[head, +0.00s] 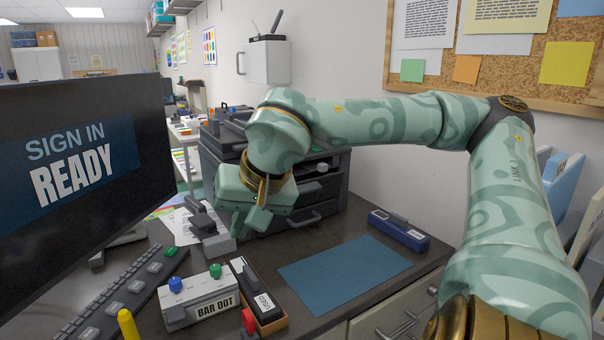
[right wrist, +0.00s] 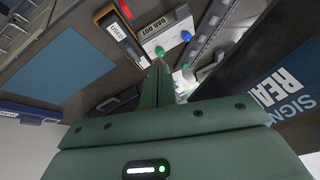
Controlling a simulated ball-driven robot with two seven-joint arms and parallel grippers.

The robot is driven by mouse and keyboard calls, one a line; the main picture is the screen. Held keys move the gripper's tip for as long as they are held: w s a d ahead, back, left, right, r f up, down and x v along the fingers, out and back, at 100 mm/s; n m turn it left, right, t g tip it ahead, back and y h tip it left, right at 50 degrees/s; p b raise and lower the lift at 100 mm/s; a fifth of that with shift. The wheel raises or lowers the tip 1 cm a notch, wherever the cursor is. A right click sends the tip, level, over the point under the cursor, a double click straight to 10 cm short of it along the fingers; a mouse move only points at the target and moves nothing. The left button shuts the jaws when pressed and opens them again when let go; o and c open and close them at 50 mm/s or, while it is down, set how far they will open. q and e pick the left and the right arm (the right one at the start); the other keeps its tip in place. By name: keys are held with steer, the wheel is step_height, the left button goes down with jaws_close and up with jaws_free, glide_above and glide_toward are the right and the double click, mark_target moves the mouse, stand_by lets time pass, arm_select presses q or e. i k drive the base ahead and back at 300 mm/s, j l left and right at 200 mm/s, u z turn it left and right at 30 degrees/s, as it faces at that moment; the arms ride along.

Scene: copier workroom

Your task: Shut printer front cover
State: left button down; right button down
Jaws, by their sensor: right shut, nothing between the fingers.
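A dark grey machine with drawers and handles, which looks like the printer (head: 322,196), stands on the dark desk behind my right arm. My right forearm and hand hide much of its front and top, and I cannot tell which panel is the front cover or whether it is open. My right gripper (head: 246,222) points down in front of the machine's left part. Its fingers are together with nothing between them, also in the right wrist view (right wrist: 158,78). Whether it touches the machine is unclear. My left gripper is not in view.
A monitor (head: 85,190) stands at left, with a keyboard (head: 118,296) before it. A BAR DOT box (head: 200,297) and a labelled tray (head: 259,300) sit in front of my gripper. A blue mat (head: 345,273) and a blue box (head: 398,230) lie at right.

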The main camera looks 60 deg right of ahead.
mark_target(330, 186)
steer(key=i+l, duration=0.1)
steer(key=l, duration=0.4)
steer(key=i+l, duration=0.1)
steer(key=l, duration=0.9)
steer(key=i+l, duration=0.15)
steer(key=l, duration=0.35)
